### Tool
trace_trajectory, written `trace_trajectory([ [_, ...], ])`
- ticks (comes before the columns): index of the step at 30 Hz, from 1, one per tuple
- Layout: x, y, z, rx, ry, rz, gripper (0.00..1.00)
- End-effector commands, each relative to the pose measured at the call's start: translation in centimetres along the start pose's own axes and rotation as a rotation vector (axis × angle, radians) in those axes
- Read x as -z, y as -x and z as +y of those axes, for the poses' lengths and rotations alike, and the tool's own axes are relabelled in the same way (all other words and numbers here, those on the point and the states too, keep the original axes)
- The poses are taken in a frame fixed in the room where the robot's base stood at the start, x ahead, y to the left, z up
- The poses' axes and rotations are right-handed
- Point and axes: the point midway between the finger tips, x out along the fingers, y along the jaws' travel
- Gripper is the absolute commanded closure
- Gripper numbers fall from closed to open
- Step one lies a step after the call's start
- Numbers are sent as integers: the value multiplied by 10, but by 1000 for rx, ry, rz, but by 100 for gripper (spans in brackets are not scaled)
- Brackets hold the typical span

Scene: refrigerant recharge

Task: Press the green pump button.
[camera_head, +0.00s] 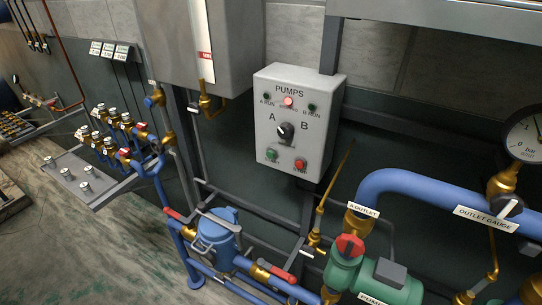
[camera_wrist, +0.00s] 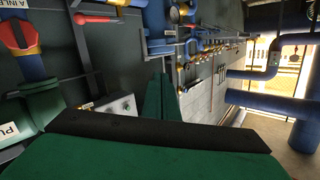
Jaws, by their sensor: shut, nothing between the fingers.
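The green pump button (camera_head: 271,154) is at the lower left of the grey PUMPS control box (camera_head: 315,92) in the head view. A red button (camera_head: 300,164) is to its right, and a black A/B selector knob (camera_head: 285,132) is above them. My gripper (camera_wrist: 160,98) shows in the wrist view as green fingers, shut and empty. A small pale box with a dark knob, seemingly the control box (camera_wrist: 122,106), shows left of the fingers, apart from them. The button cannot be made out clearly there. The head view does not show my gripper.
Blue pipes, a green pump (camera_head: 372,277) and a pressure gauge (camera_head: 524,135) stand right of and below the box. A blue filter body (camera_head: 215,236) is below left. A grey cabinet (camera_head: 185,45) hangs at upper left.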

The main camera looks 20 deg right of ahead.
Motion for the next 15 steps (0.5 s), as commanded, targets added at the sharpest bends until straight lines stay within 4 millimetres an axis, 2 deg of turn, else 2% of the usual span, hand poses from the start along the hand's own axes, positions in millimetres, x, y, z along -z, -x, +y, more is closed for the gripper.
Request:
trace_trajectory([
  [1,8,-19,2,-3,-36,26,100],
  [8,46,-93,14,-9,-216,108,100],
  [15,105,-164,27,10,-397,192,100],
])
